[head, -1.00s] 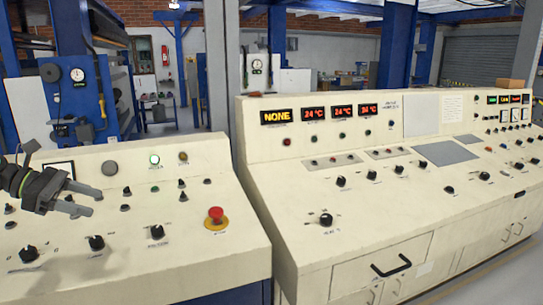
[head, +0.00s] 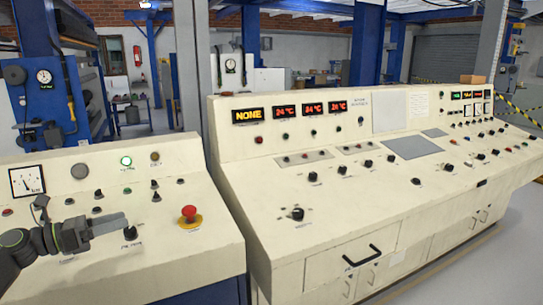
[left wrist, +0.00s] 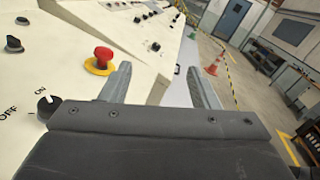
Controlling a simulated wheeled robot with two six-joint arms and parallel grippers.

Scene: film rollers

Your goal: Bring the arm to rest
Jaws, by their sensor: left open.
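My left gripper (head: 124,224) is over the front left part of the smaller cream console (head: 190,257) in the head view, pointing right. It is open and empty. In the left wrist view its two fingers (left wrist: 160,72) stand apart with nothing between them. A red mushroom button (head: 189,212) on a yellow base is to the right of the fingertips; it also shows in the left wrist view (left wrist: 103,56). A black knob (head: 131,233) is close by the fingertips in the head view; contact cannot be told. My right gripper is out of view.
A green lamp (head: 126,161) is lit on the smaller console. In the left wrist view, orange cones (left wrist: 212,66) stand on open floor beyond.

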